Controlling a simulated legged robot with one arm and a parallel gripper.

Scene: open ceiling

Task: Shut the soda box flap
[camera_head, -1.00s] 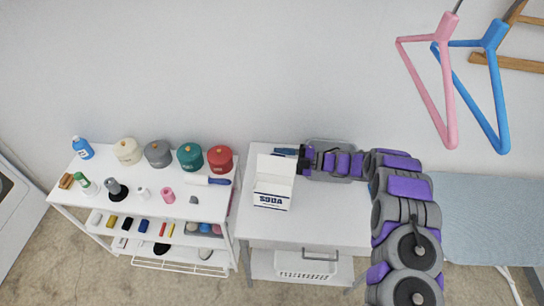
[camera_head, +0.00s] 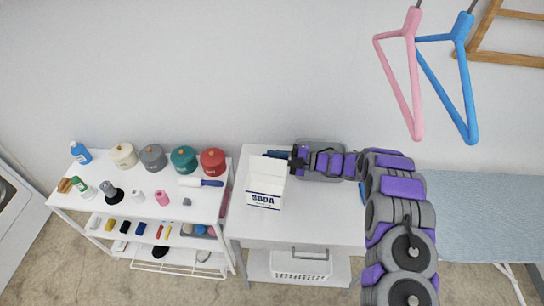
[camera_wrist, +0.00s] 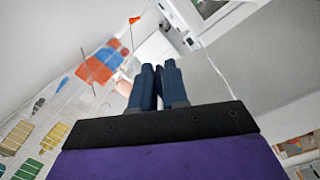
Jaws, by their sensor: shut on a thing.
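The white soda box (camera_head: 263,201), with dark blue lettering on its front, stands on the white cart top. Its white flap (camera_head: 268,168) stands up at the back of the box, leaning a little. My gripper (camera_head: 275,154) comes from the right, with its blue fingers at the flap's upper edge and partly hidden behind it. In the wrist view the two blue fingers of my gripper (camera_wrist: 160,72) are nearly together, with a pale surface just beyond the tips. The exact contact between fingers and flap is hidden.
A shelf (camera_head: 150,211) on the left carries several lidded pots and small items. A white basket (camera_head: 300,266) sits below the cart top. Pink (camera_head: 412,90) and blue (camera_head: 465,85) hangers hang at the upper right. An ironing board (camera_head: 475,215) stands at the right. The cart's front is clear.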

